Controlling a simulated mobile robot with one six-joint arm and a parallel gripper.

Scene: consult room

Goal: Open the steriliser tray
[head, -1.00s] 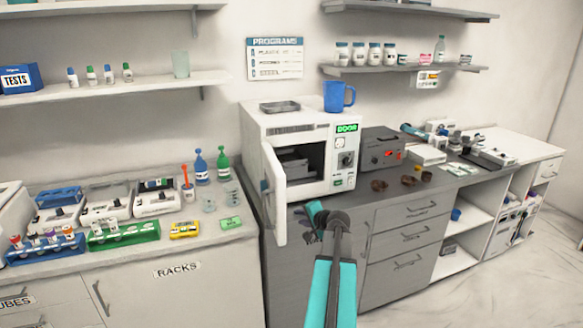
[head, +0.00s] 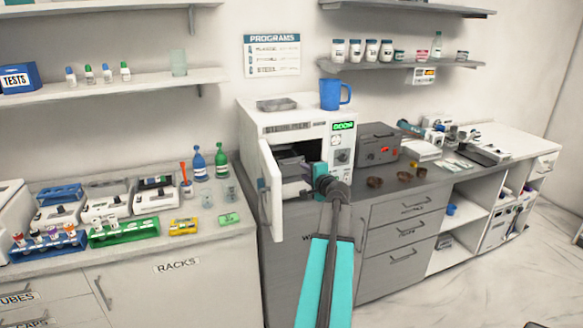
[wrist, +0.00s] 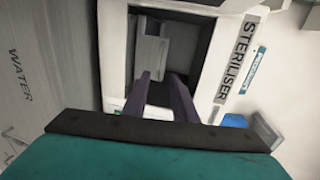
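The white steriliser (head: 285,121) stands on the counter with its door (head: 270,190) swung open to the left. A grey tray (head: 290,160) is inside the dark chamber, partly hidden by my arm. In the wrist view, the grey tray (wrist: 150,52) lies ahead inside the chamber opening. My gripper (head: 294,189) is at the chamber mouth, right of the open door. In the wrist view, the two purple fingers of my gripper (wrist: 159,76) stand apart, with nothing visibly held between them. Contact with the tray cannot be told.
A blue mug (head: 331,95) and a shallow metal dish (head: 277,104) sit on top of the steriliser. A grey box with a red display (head: 378,146) stands to its right. Small brown items (head: 405,176) lie on the counter in front. Racks and bottles fill the left counter.

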